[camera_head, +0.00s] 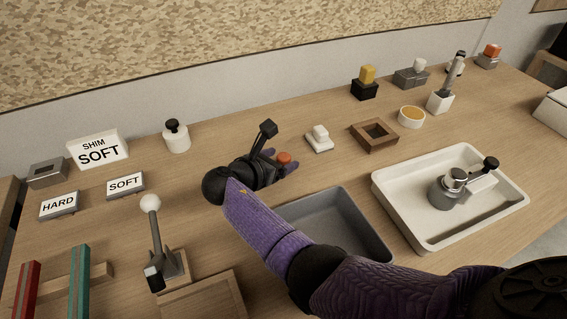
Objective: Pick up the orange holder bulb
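My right arm comes in from the lower right, and its dark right gripper (277,160) is over the middle of the table. A small orange bulb-like piece (284,158) shows right at the gripper's fingers, which partly hide it. I cannot tell whether the fingers touch it or grip it, and its base is hidden. Another orange piece (492,50) sits on a grey block at the far back right, well away from the gripper. My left gripper is not in view.
A grey tray (355,215) lies below the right forearm. A white tray (400,215) with a metal device stands to the right. A wooden square frame (357,137), a white block (319,140) and a white-knobbed lever (154,235) stand nearby. Sign blocks (97,150) are at left.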

